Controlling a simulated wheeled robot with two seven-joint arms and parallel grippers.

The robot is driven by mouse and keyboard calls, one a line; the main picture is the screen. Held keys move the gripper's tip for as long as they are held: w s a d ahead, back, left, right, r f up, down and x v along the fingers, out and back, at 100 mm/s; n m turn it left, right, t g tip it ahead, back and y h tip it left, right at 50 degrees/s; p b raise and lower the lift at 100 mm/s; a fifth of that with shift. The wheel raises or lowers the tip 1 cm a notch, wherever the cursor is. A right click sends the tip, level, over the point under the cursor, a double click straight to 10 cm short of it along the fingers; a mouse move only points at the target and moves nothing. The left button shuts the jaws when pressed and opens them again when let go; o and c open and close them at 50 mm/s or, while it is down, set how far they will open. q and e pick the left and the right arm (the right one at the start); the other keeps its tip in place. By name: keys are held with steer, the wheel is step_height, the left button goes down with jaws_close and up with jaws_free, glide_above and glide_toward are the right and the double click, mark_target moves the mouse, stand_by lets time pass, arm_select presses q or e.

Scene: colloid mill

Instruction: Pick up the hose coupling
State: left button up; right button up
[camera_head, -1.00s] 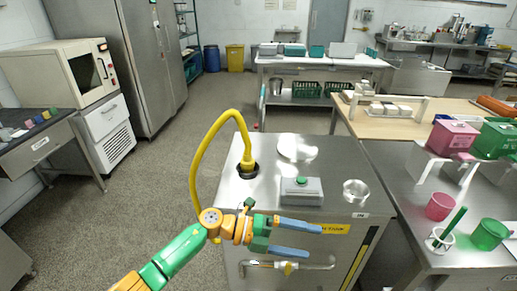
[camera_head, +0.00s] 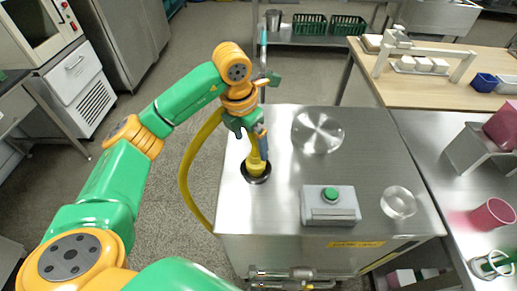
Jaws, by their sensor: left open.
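The yellow hose coupling (camera_head: 257,166) stands upright in a dark round socket on the steel machine top (camera_head: 290,215). Its yellow hose (camera_head: 187,180) loops down over the machine's left side. My left gripper (camera_head: 259,143) is over the coupling, pointing down, with its fingers open at the coupling's upper part. My gripper hides the top of the coupling and the upper hose. I cannot tell whether the fingers touch it. My right gripper is not in view.
On the machine top are a grey box with a green button (camera_head: 330,206), a round metal disc (camera_head: 318,132) and a clear round dish (camera_head: 398,202). A steel table (camera_head: 445,150) with a pink cup (camera_head: 492,215) stands at the right. A wooden table (camera_head: 430,85) is behind.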

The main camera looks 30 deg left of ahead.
mark_target(254, 154)
arm_select(q)
steer(key=f, duration=0.1)
steer(key=d+f+p, duration=0.1)
steer(key=f, duration=0.1)
steer(key=f+p, duration=0.1)
steer(key=f, duration=0.1)
steer(key=shift+s+d, duration=0.25)
steer(key=shift+d, duration=0.05)
steer(key=shift+w+f, duration=0.1)
steer(key=shift+f, duration=0.3)
steer(key=shift+w+a+f, duration=0.15)
steer(key=shift+w, duration=0.05)
steer(key=c, duration=1.4)
jaws_close()
